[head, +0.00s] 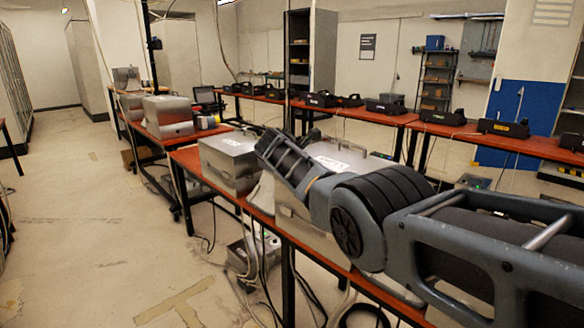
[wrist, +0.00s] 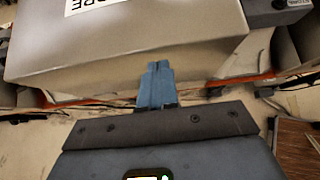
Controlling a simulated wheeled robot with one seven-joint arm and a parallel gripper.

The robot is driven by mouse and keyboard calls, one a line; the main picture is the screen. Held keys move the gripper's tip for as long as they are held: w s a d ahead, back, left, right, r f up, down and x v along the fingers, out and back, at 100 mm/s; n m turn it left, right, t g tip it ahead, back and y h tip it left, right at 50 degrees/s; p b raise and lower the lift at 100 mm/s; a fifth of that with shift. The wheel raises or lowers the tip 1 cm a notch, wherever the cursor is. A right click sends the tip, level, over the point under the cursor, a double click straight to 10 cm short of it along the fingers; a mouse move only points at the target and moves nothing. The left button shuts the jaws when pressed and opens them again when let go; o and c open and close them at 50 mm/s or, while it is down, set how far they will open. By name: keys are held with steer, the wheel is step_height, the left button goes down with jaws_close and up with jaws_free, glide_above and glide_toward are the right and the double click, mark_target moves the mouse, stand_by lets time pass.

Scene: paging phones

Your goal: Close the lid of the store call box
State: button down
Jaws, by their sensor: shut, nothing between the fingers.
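In the wrist view, a grey metal box (wrist: 130,45) fills the top of the picture. Its white label (wrist: 90,4) is cut off and shows letters like "ORE", fitting the store call box. My gripper (wrist: 158,68) has its blue fingers together and empty. Their tips overlap the box's near edge in the picture; I cannot tell whether they touch. In the head view, a metal box with a white label (head: 328,162) stands behind my arm, which hides much of it. My fingertips are hidden there. How far the lid is open is unclear.
Another labelled metal box (head: 230,163) stands left of my arm on the orange-topped table (head: 188,160). More metal boxes (head: 167,115) stand farther back. Black phones (head: 385,108) line the rear tables. The floor at left (head: 90,220) is mostly clear; cables hang below the tables.

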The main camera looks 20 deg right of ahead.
steer(key=p+v, duration=0.1)
steer(key=v, duration=1)
